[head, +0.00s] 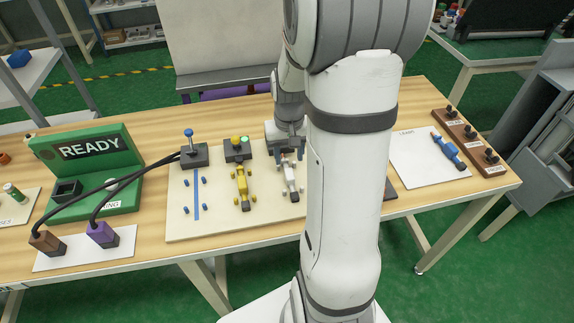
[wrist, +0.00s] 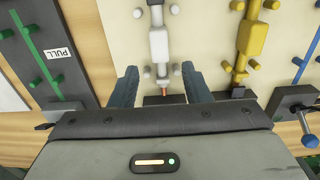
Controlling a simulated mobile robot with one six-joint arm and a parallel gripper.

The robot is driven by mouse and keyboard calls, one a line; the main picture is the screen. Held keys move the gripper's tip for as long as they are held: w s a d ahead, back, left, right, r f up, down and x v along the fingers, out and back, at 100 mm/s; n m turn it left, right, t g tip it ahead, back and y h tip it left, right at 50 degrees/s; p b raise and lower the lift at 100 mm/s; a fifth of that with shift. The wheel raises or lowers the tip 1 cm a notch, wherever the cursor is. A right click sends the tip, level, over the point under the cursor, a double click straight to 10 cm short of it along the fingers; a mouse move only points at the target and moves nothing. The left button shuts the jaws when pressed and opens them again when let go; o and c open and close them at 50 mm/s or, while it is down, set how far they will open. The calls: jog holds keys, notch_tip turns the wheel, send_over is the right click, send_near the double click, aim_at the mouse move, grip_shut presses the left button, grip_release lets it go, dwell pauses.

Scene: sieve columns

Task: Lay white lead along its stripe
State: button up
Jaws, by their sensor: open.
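The white lead (head: 290,178) lies on the cream board (head: 222,223), between pairs of pale pegs. It also shows in the wrist view (wrist: 158,44), with its coppery tip pointing toward a dark block. My gripper (wrist: 159,76) is open, its two dark fingers apart on either side of the lead's tip end and not touching it. In the head view my gripper (head: 285,150) is over the back of the board, partly hidden by my arm. Any stripe under the white lead is hidden. I cannot tell whether its tip meets the block.
The yellow lead (head: 242,185) lies left of the white one, and a bare blue stripe (head: 196,195) is farther left. The blue lead (head: 448,152) lies on a white mat at right. A dark PULL board (wrist: 45,50) with a green stripe stands close beside my gripper.

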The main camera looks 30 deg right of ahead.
aim_at(289, 170)
notch_tip(289, 170, up, 5)
jog(key=s+a+r+n+t, duration=0.1)
jog(key=s+a+r, duration=0.2)
jog(key=s+a, duration=0.3)
jog(key=s+a+r+n+t, duration=0.1)
jog(key=s+a+r+n, duration=0.1)
jog(key=s+a, duration=0.4)
jog(key=shift+s+a+r, duration=0.15)
jog(key=shift+a+r, duration=0.25)
jog(key=shift+r, duration=0.5)
